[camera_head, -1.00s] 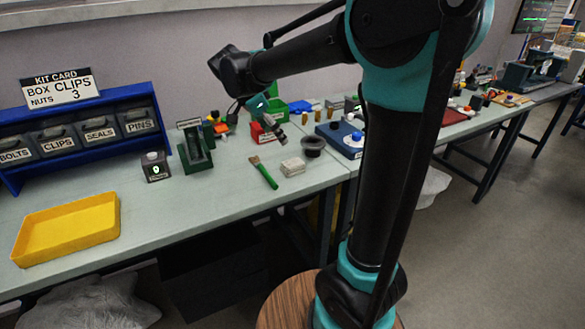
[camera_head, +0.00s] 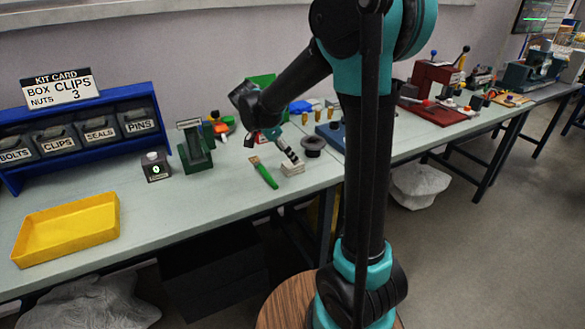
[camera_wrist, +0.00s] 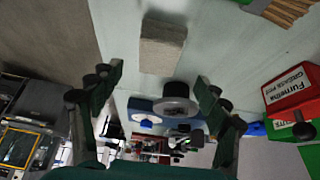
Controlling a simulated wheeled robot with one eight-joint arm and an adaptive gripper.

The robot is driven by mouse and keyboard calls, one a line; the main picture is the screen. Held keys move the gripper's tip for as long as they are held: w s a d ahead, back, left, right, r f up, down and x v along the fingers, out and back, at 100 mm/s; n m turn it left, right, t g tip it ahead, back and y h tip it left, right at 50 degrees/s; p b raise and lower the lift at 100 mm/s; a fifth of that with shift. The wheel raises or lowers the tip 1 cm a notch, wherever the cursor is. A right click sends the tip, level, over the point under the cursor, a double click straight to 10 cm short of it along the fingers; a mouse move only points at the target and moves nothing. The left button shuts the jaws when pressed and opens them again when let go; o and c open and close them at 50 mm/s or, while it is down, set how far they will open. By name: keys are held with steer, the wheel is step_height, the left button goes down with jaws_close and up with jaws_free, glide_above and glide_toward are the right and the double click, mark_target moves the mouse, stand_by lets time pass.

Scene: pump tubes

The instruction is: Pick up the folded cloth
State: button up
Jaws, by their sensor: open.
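The folded cloth (camera_head: 292,169) is a small pale stack lying flat on the bench near its front edge. In the wrist view the cloth (camera_wrist: 162,48) is a greyish-beige block, just beyond the fingertips and between their lines. My gripper (camera_head: 291,155) is just above the cloth in the head view, tilted down toward it. In the wrist view my gripper (camera_wrist: 159,76) has its two dark green fingers spread wide with nothing between them. I cannot tell the exact gap between fingertips and cloth.
A red grease box (camera_wrist: 290,91) shows in the wrist view. A yellow tray (camera_head: 66,229) sits at the left, with clear bench beside it.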

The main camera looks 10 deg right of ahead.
steer(key=shift+s+a+x, duration=0.15)
steer(key=shift+x, duration=1.15)
steer(key=shift+s+a+x, duration=0.1)
steer(key=shift+s+x, duration=0.05)
steer(key=shift+x, duration=1.15)
steer(key=shift+f, duration=0.2)
steer(key=c, duration=1.2)
steer(key=shift+c, duration=0.2)
steer(key=shift+r, duration=0.15)
step_height(320, 180, up, 20)
